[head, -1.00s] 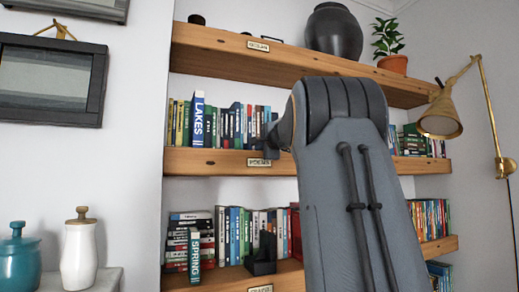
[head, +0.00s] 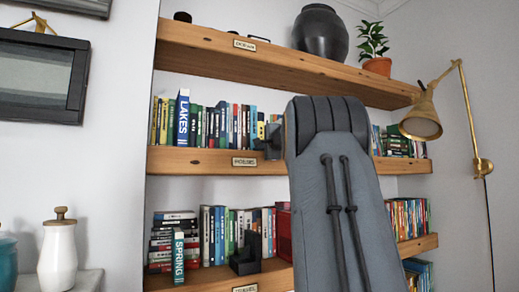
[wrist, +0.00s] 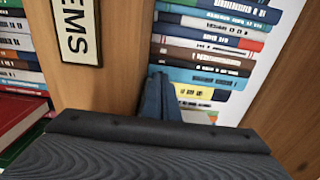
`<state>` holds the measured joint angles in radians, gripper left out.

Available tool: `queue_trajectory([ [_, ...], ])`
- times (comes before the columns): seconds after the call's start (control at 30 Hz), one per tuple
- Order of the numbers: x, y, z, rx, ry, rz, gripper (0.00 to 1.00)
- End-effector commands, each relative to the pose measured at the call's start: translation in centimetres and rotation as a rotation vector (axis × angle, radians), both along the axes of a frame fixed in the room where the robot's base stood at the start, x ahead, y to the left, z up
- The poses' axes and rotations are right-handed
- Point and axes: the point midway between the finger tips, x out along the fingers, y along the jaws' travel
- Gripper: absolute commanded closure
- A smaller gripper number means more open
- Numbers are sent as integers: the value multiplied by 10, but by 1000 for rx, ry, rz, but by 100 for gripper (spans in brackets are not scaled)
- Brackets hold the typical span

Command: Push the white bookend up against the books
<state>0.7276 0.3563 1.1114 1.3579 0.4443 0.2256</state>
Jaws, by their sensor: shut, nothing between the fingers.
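My gripper (head: 262,143) is at the middle shelf (head: 205,161), near the right end of its left row of books (head: 222,126), just above the POEMS label. In the wrist view its dark fingers (wrist: 160,95) are together with nothing between them, close to the books (wrist: 210,48). I cannot make out the white bookend for certain in either view. My arm hides the shelf right of the gripper in the head view, and my wrist fills the bottom of the wrist view.
The top shelf (head: 290,64) holds a dark vase (head: 321,35) and a potted plant (head: 375,66). The lower shelf holds books and a dark bookend (head: 245,256). A brass lamp (head: 421,118) stands out from the right wall. A white jar (head: 57,256) is at lower left.

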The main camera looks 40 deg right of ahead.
Motion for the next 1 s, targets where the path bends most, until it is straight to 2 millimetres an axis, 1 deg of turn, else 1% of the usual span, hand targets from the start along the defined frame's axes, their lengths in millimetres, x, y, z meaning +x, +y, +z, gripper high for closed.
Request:
queue_trajectory([
  [0.2,-3,-14,0,1,1,-2,100],
  [0.33,-5,-20,0,0,0,-2,100],
  [0.77,-6,-22,0,0,0,0,100],
  [1.0,-7,-28,-1,0,0,-1,100],
])
